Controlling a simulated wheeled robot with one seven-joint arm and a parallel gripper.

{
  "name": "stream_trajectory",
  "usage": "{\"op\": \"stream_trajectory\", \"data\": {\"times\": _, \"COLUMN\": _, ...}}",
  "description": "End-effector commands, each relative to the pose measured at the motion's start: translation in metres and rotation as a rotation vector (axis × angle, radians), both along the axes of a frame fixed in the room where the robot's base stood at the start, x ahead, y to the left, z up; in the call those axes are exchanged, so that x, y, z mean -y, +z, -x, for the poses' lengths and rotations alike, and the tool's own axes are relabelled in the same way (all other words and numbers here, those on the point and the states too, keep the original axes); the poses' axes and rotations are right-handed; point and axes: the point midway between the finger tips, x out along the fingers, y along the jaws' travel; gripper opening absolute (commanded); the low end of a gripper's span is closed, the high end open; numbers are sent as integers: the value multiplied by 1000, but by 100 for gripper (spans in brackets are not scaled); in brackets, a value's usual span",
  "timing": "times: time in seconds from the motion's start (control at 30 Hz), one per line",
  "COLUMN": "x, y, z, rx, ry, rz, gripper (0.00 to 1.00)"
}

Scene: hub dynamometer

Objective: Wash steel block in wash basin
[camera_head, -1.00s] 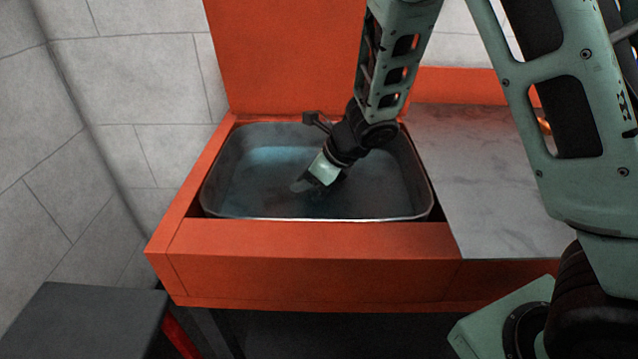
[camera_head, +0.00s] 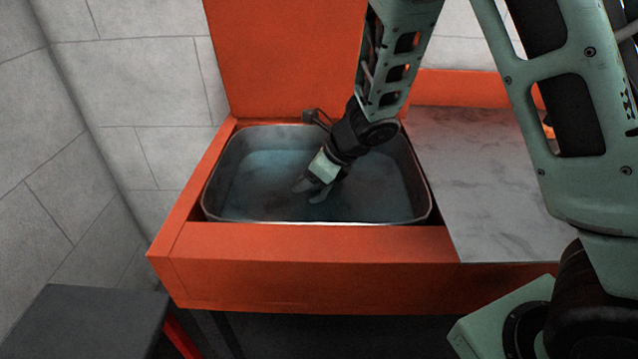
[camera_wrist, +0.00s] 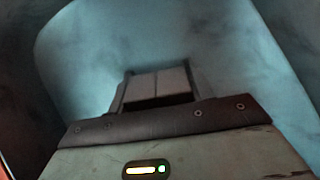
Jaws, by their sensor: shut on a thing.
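The wash basin (camera_head: 415,192) is a grey metal tub set in an orange counter, with a bluish, dim inside. My gripper (camera_head: 312,191) reaches down into it, tilted, near the middle of the basin. Its fingers stand a little apart. In the wrist view, my gripper (camera_wrist: 157,76) is shut on a grey piece, the steel block (camera_wrist: 156,84), between its fingers. Only a small part of the block shows there, and I cannot make it out in the head view. Pale blue basin walls surround the gripper in the wrist view.
A small dark tap (camera_head: 312,117) stands at the basin's back rim. An orange panel (camera_head: 285,60) rises behind it. A grey marbled worktop (camera_head: 480,175) lies to the right and looks clear. A dark box-like surface (camera_head: 85,318) is at the lower left.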

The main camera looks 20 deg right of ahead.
Motion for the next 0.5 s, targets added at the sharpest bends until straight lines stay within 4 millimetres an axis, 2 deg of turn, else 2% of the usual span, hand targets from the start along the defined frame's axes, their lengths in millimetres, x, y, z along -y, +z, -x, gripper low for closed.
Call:
{"op": "stream_trajectory", "data": {"times": 0.03, "x": 0, "y": 8, "z": -1, "rx": 2, "ry": -1, "rz": -1, "gripper": 7}}
{"op": "stream_trajectory", "data": {"times": 0.5, "x": 0, "y": 41, "z": -1, "rx": 3, "ry": -1, "rz": -2, "gripper": 7}}
